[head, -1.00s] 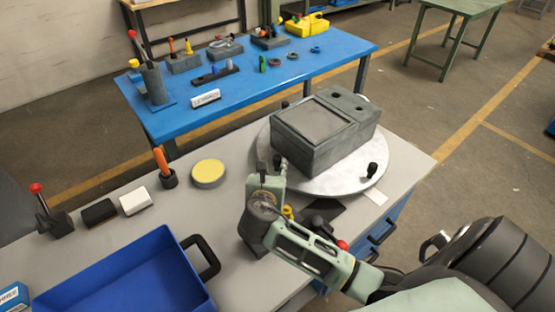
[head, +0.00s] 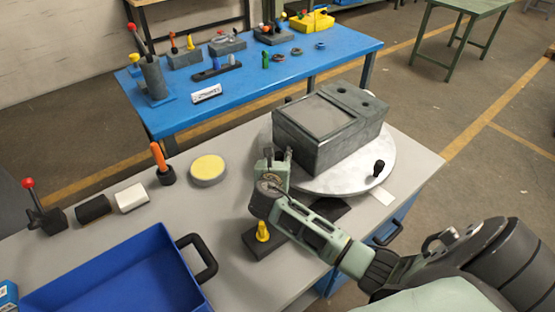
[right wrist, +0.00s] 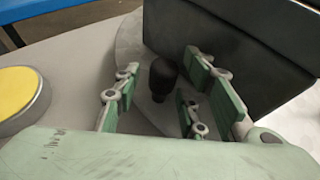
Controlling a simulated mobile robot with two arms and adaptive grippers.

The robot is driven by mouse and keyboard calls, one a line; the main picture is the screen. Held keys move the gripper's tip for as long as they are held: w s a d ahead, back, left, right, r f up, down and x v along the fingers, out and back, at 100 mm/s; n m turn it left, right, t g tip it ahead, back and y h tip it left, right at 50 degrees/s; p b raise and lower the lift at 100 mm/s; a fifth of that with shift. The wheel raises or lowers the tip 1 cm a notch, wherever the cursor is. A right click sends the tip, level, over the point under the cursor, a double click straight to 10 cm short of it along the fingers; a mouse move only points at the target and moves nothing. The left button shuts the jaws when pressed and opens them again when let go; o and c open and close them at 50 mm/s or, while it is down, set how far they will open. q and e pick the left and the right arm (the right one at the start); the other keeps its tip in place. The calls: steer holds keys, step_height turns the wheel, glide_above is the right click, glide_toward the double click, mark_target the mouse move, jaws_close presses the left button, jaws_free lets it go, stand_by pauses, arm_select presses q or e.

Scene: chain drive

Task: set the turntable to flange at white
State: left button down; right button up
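The turntable (head: 345,183) is a silvery round plate on the grey bench. It carries a dark grey block-shaped housing (head: 352,143) with a recessed top panel and two holes. A black knob (head: 379,168) stands at the plate's right edge. Another black knob (right wrist: 162,78) shows in the right wrist view, upright between the fingers of my right gripper (right wrist: 165,100). The fingers are open around it with visible gaps. In the head view my right gripper (head: 277,165) is at the plate's left edge. A white patch (head: 388,197) lies on the bench by the plate's front right. My left gripper is out of view.
A dark patch (head: 330,208) lies in front of the plate. A yellow peg (head: 262,231) stands on a dark base under my arm. A yellow-topped disc (head: 208,169), an orange-handled tool (head: 160,160) and a blue tray (head: 125,275) are to the left.

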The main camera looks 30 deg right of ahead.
jaws_close()
stand_by(0.4)
